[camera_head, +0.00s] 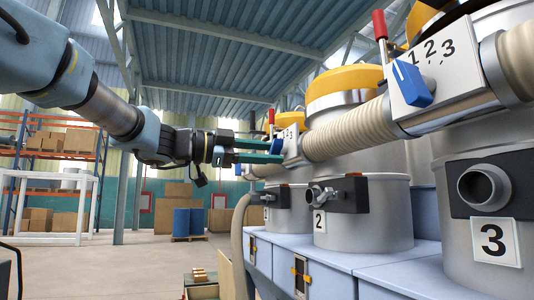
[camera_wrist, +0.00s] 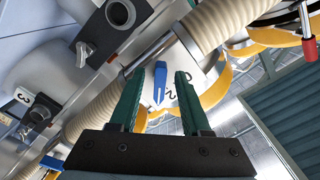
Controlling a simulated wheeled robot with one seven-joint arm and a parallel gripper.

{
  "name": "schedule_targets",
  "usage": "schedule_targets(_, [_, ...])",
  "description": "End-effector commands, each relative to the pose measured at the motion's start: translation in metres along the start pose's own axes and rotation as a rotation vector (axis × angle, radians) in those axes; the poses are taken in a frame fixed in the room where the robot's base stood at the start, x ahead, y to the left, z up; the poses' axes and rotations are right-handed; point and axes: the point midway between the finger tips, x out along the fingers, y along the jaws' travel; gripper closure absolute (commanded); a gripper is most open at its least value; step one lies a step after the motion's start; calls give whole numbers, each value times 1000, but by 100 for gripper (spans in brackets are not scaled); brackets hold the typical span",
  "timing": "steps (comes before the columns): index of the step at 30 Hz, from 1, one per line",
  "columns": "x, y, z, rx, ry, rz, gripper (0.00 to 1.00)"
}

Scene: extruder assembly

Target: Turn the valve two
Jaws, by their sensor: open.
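My gripper (camera_head: 277,151) reaches in from the left in the head view, its two green fingers pointing at a white valve plate (camera_head: 293,146) on the pipe by the middle hopper. In the wrist view, the open fingers of my gripper (camera_wrist: 160,74) stand on either side of a blue valve handle (camera_wrist: 160,82). The handle lies in the gap, with space visible on both sides. Its narrow end points toward the bottom of the picture, beside a printed 2 on the white dial. I cannot tell how deep the handle sits between the fingertips.
A nearer valve with a blue knob (camera_head: 410,83) and a red-tipped lever (camera_head: 380,26) stands at the right. Ribbed hoses (camera_head: 350,132) join the valves. Grey hoppers labelled 2 (camera_head: 319,221) and 3 (camera_head: 492,240) stand on a pale blue base (camera_head: 330,266). Open floor lies at the left.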

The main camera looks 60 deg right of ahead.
Motion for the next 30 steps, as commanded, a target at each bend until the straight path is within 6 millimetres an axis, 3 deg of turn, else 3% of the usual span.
schedule_targets(5, [-9,0,1,1,-2,-3,52])
schedule_targets(15, [-73,2,3,1,-3,-3,52])
schedule_targets(21, [-100,1,2,0,-2,-2,52])
schedule_targets(30, [-108,0,0,0,0,0,52])
